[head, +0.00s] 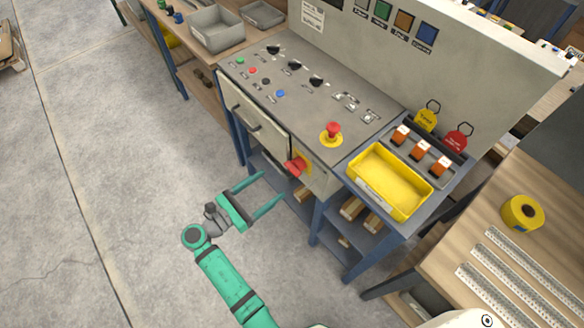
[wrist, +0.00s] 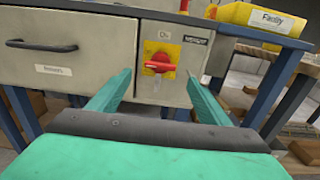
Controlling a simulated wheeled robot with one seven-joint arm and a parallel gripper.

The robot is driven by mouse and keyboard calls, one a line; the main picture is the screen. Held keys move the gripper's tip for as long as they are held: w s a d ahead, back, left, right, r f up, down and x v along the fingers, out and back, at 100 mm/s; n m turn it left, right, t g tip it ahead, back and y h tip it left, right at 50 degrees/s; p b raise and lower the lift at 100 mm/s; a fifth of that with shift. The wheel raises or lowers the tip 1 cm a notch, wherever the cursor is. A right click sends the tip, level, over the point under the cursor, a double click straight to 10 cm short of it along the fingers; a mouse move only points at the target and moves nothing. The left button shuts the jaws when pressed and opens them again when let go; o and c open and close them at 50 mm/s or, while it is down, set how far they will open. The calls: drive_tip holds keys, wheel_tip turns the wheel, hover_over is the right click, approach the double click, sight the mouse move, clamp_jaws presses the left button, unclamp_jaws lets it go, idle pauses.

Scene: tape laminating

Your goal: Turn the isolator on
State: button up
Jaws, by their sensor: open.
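The isolator is a red rotary handle (head: 296,166) on a yellow plate, on the front face of the grey control cabinet. In the wrist view the red handle (wrist: 160,66) lies roughly horizontal on its yellow plate (wrist: 168,52), with an "On" mark above it. My green gripper (head: 261,196) is open, in front of the cabinet and to the left of the isolator in the head view. In the wrist view the two fingers (wrist: 158,90) frame the handle from either side, apart from it, with nothing between them.
A drawer with a black handle (wrist: 42,47) is left of the isolator. Above are the sloped control panel (head: 300,80), a red emergency button (head: 333,130) and a yellow tray (head: 392,184). Blue table legs (head: 316,222) stand right of the isolator.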

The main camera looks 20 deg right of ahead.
sight(290, 170)
drive_tip(key=x, duration=1.1)
drive_tip(key=shift+r, duration=0.1)
drive_tip(key=c, duration=1.5)
drive_tip(key=shift+s, duration=0.1)
